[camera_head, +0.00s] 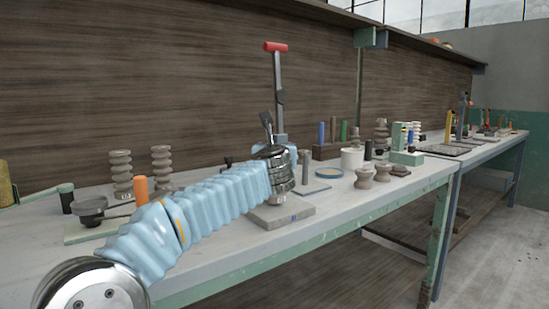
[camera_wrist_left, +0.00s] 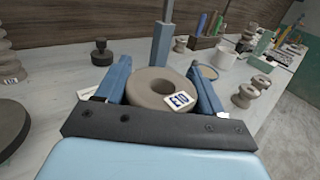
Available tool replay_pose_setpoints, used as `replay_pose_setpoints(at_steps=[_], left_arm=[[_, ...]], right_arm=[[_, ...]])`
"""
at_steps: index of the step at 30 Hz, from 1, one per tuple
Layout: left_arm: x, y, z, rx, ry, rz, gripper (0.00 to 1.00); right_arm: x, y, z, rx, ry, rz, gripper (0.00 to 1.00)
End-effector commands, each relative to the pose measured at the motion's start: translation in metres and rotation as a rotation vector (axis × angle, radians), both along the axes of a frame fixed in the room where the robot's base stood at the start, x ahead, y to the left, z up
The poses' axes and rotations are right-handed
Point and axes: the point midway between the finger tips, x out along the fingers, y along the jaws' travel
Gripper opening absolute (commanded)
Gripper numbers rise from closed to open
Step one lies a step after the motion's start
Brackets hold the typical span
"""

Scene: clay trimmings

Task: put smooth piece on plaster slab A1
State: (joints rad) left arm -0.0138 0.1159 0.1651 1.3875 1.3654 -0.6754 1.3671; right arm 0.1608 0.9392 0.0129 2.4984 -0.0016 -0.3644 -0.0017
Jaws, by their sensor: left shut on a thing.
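My left gripper (camera_wrist_left: 160,70) is shut on a grey-brown round piece (camera_wrist_left: 152,92), its blue fingers on either side of it. The piece looks smooth, has a hole in the middle and carries a white tag reading E10. In the head view my left arm reaches over a flat grey slab (camera_head: 281,217) with a small blue mark too small to read. My wrist hides most of the gripper and the piece there, so I cannot tell their height above the slab. My right gripper is not in view.
A red-handled upright stand (camera_head: 280,90) rises behind my gripper. To the right are a blue-rimmed dish (camera_head: 329,172), a white cup (camera_head: 352,158) and spool-shaped clay pieces (camera_head: 365,177). Stacked ribbed pieces (camera_head: 121,172) stand at the left. The bench front right of the slab is clear.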

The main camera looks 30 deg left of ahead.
Motion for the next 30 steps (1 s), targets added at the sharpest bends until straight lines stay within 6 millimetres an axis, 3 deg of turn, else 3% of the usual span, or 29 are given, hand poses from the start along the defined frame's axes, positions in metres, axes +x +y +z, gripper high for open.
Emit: replay_pose_setpoints(at_steps=[14,15,20,30], left_arm=[[-0.0011,-0.0002,-0.0103,0.001,-0.004,0.000,0.00],[-0.0006,-0.0001,-0.0109,0.001,-0.002,0.000,0.71],[-0.0006,-0.0001,-0.0103,0.000,-0.001,0.000,0.93],[-0.0006,-0.0001,-0.0044,0.001,-0.002,0.000,0.93]], right_arm=[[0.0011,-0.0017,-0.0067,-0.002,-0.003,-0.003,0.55],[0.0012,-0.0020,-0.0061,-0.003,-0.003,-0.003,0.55],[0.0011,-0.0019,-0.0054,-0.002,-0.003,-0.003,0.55],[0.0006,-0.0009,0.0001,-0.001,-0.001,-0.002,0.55]])
